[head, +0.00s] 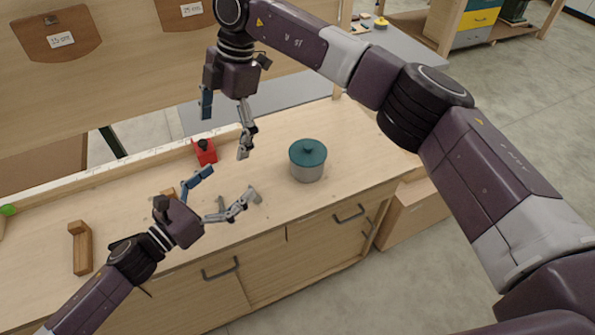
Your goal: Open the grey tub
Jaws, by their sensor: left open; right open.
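The grey tub (307,173) stands upright on the wooden bench, right of the middle. A teal lid (307,152) with a small knob on top sits on it. My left gripper (226,192) is open and empty, low over the bench to the left of the tub. My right gripper (225,134) is open and empty, pointing down above the bench, up and to the left of the tub. Neither gripper touches the tub.
A red block with a black knob (204,152) stands at the bench's back edge. A wooden angled piece (80,248) lies at the left, and a green object (7,210) is at the far left. The bench (365,160) is clear right of the tub. Drawer handles (349,213) stick out in front.

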